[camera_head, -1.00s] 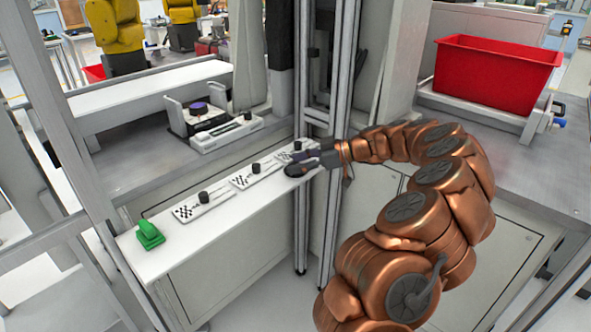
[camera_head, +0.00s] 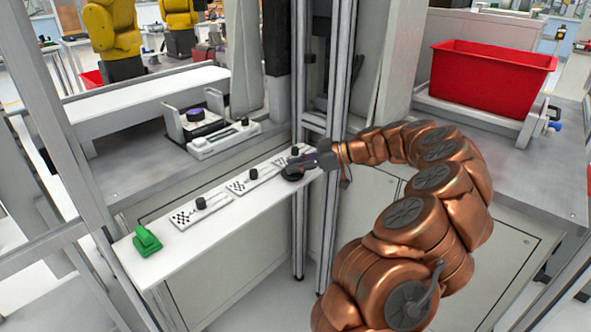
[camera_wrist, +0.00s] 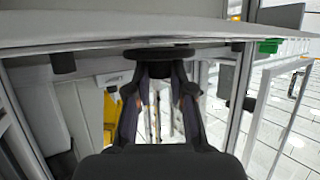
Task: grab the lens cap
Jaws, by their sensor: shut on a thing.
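The lens cap appears to be a flat black disc (camera_head: 291,175) at the right end of the narrow white shelf, in the head view. It also shows in the wrist view as a dark disc (camera_wrist: 158,54) between the fingertips. My gripper (camera_head: 303,165) reaches in from the right, low over the shelf. In the wrist view both fingers of my gripper (camera_wrist: 160,72) are shut on the disc's edge. The fingers hide part of it, and I cannot tell whether it touches the shelf.
Several patterned plates with black knobs line the white shelf (camera_head: 190,240); the closest knob (camera_head: 295,151) is right beside my gripper. A green object (camera_head: 147,240) sits at the shelf's left end. Metal posts (camera_head: 335,100) stand behind my gripper. A red bin (camera_head: 490,78) stands at right.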

